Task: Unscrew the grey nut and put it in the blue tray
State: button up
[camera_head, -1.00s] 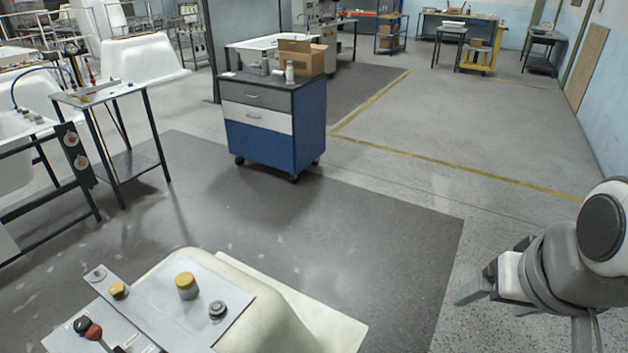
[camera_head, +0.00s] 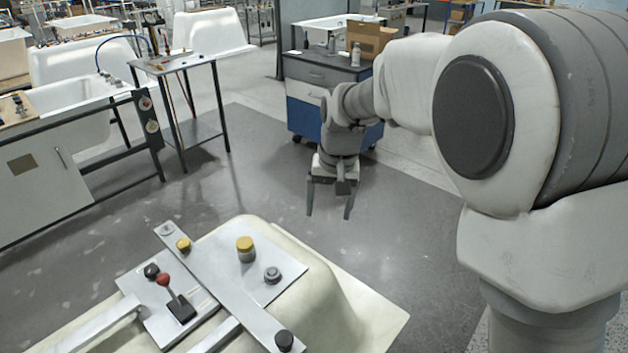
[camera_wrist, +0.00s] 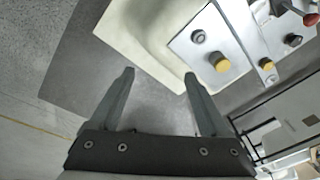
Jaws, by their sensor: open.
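The grey nut (camera_head: 273,274) sits on a light metal plate (camera_head: 225,275) on top of a cream bathtub shell (camera_head: 350,290). It also shows in the wrist view (camera_wrist: 198,36), near the top. My gripper (camera_head: 329,212) is open and empty, pointing down beyond the shell's far edge and above the dark floor. In the wrist view the two fingertips (camera_wrist: 159,75) are well apart, with the shell's edge ahead of them. The nut is up and to the right of the fingers there. I cannot make out a blue tray in either current view.
Beside the nut stand a yellow-topped knob (camera_head: 246,248), a smaller yellow knob (camera_head: 184,244) and a red-balled lever (camera_head: 163,280). A metal bar crosses the plate. A blue cabinet (camera_head: 305,115) with a box and bottle stands behind. The dark floor between is clear.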

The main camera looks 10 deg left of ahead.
jog(key=a+f, duration=0.8)
jog(key=a, duration=0.1)
jog(key=n+g+h, duration=0.1)
send_over(272, 272)
notch_tip(272, 272, down, 7)
jog(key=shift+f, duration=0.15)
jog(key=shift+f+b, duration=2.3)
jog(key=shift+f, duration=1.75)
